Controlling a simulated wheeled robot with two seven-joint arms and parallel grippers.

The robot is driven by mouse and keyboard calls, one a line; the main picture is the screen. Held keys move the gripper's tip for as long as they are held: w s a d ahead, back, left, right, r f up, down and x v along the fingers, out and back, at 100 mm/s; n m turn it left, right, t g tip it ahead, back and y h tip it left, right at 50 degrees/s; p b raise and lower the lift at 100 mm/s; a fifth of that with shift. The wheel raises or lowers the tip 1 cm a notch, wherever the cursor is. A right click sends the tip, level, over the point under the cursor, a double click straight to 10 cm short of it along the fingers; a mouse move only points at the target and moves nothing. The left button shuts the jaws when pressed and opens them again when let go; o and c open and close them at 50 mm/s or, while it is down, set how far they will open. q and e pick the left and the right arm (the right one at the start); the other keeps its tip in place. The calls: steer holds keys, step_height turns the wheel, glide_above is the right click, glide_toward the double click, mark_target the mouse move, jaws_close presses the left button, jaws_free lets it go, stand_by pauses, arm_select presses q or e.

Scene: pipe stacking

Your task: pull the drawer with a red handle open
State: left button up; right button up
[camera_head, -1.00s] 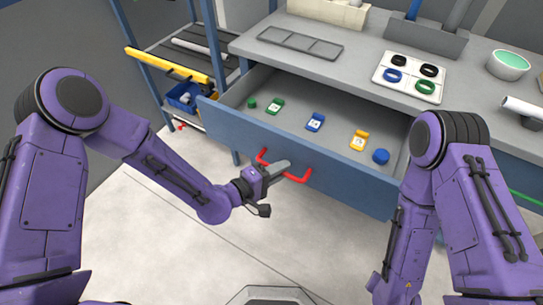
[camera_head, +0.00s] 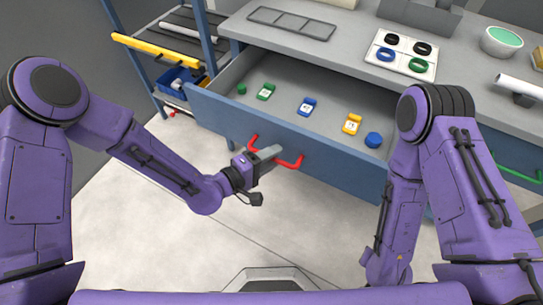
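The drawer (camera_head: 228,120) with the red handle (camera_head: 291,163) stands pulled well out from under the grey counter, so its inside shows. My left gripper (camera_head: 268,154) is at the middle of the red handle, its grey fingers close together across the bar, and it looks shut on it. The fingers hide part of the handle. Inside the drawer lie a green piece (camera_head: 266,91), a blue piece (camera_head: 307,106), a yellow piece (camera_head: 352,124), a green cap (camera_head: 242,89) and a blue cap (camera_head: 373,140). My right gripper is out of view.
The counter (camera_head: 350,50) carries a grey tray (camera_head: 292,23), a white board with rings (camera_head: 402,54) and a bowl (camera_head: 501,41). A shelf with a yellow bar (camera_head: 160,57) stands at left. A green handle (camera_head: 515,173) shows at right. The floor before the drawer is clear.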

arm_select(q)
steer(key=v, duration=1)
steer(key=shift+a, duration=0.1)
steer(key=a+f+y+p, duration=0.2)
steer(key=a+f+y, duration=0.6)
steer(key=a, duration=0.1)
steer(key=s+a+f+g+y+p, duration=0.2)
steer(key=s+a+g+y, duration=0.1)
steer(key=s+a, duration=0.4)
steer(key=s+a+f+m+g+y+p, duration=0.1)
steer(key=s+a+f+g+y+p, duration=0.2)
steer(key=s, duration=0.7)
steer(key=a+y, duration=0.2)
steer(key=a, duration=0.2)
steer(key=shift+s+m+g, duration=0.25)
steer(key=shift+m+g, duration=0.05)
